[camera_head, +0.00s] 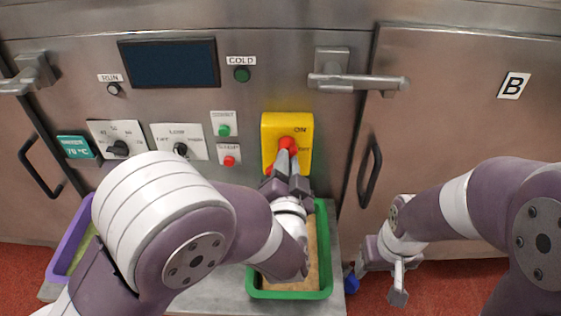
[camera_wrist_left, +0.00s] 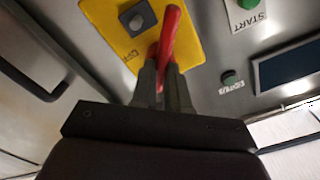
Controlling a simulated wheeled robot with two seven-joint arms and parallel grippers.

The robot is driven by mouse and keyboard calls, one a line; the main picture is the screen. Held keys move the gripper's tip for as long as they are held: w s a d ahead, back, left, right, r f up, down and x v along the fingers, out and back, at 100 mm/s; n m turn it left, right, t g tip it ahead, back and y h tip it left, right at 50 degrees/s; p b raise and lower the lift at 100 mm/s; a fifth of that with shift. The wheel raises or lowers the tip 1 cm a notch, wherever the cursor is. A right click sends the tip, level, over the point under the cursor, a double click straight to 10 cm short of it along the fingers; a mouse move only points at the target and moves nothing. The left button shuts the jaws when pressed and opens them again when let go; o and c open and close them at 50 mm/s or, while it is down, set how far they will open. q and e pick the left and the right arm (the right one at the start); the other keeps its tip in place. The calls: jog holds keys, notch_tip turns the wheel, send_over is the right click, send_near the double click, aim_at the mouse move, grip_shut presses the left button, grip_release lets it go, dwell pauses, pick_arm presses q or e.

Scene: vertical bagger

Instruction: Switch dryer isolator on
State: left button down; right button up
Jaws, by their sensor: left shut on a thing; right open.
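The dryer isolator is a yellow plate (camera_head: 271,127) with a red rotary handle (camera_head: 287,143) on the grey machine front. "ON" is printed at its upper right. In the left wrist view the yellow plate (camera_wrist_left: 110,20) fills the top, and the red handle (camera_wrist_left: 170,32) stands out between my fingers. My left gripper (camera_head: 288,172) is shut on the red handle; in the wrist view its dark fingertips (camera_wrist_left: 161,78) sit on both sides of it. The fingers hide the handle's lower part. My right gripper (camera_head: 384,279) is open and empty, low at the right, away from the plate.
A green tray (camera_head: 325,240) with brown contents stands below the isolator, under my left forearm. A purple tray (camera_head: 68,240) is at the left. A door lever (camera_head: 355,82) and a black door handle (camera_head: 370,170) stick out to the right of the isolator. Knobs and buttons are at its left.

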pick_arm(q)
jog(key=shift+f+n+b, duration=0.15)
jog(key=shift+n+b, duration=2.8)
jog(key=shift+n, duration=1.15)
jog(key=c, duration=1)
grip_release()
jog(key=shift+o, duration=0.2)
jog(key=s+p, duration=0.1)
jog(key=s, duration=0.4)
